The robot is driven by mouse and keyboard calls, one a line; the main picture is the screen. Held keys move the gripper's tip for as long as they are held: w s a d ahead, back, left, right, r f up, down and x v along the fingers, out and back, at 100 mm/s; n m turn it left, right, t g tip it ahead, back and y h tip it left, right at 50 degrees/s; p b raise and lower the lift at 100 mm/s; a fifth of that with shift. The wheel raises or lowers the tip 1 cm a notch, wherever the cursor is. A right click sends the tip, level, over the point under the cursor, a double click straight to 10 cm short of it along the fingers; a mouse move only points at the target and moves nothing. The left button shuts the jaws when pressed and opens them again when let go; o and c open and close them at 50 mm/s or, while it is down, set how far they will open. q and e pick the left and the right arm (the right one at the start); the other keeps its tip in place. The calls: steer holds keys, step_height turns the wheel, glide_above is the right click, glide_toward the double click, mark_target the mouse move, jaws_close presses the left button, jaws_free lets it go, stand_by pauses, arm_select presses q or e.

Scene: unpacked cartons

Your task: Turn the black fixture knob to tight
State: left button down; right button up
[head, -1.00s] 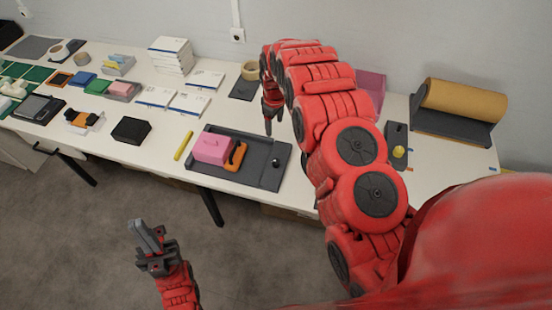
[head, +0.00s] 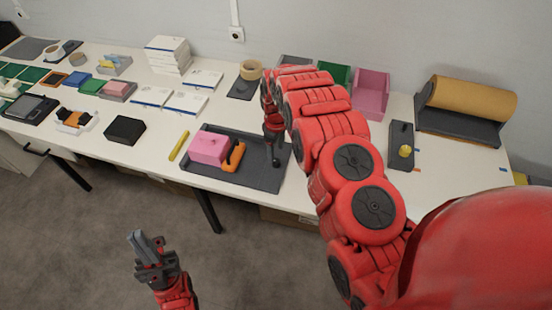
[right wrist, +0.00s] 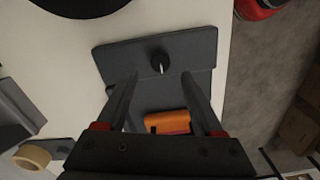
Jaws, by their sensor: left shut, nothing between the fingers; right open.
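The black knob (right wrist: 160,62) with a white mark on its top sits on the dark grey fixture (right wrist: 200,48) in the right wrist view. My right gripper (right wrist: 160,80) is open, its fingers pointing toward the knob, one on each side of its line, with nothing held. In the head view the right gripper (head: 274,150) is over the right end of the fixture (head: 258,177) and mostly hides the knob. I cannot tell whether the fingers touch it. My left gripper (head: 150,248) is shut and empty, in front of the table, away from the fixture.
A pink block (head: 209,147) and an orange clamp (head: 234,157) are on the fixture's left part. A yellow marker (head: 179,146) and a black box (head: 125,130) lie to the left. A pink bin (head: 371,94) and a brown paper roll (head: 466,99) stand behind.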

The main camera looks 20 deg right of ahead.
mark_target(276, 161)
steer(key=shift+f+p, duration=0.55)
steer(key=shift+f, duration=1.8)
steer(key=shift+c, duration=0.3)
jaws_close()
